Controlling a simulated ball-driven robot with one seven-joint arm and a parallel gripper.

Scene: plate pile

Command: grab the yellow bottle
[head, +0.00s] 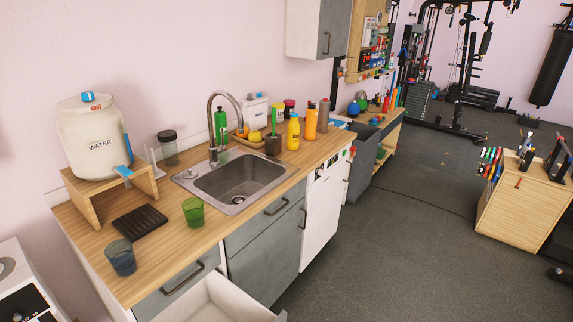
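A yellow bottle (293,133) stands upright on the wooden counter (232,159), to the right of the sink. An orange bottle (311,124) stands close to its right, and a dark brown container (273,145) stands close to its left. The front of the yellow bottle shows clearly. My gripper is not in view.
The steel sink (238,183) and its tall faucet (213,130) are left of the bottle. A green cup (193,212), a dark blue cup (121,257) and a water jar (92,138) stand further left. An open drawer (215,302) juts out at the front. Grey floor (400,250) at right is clear.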

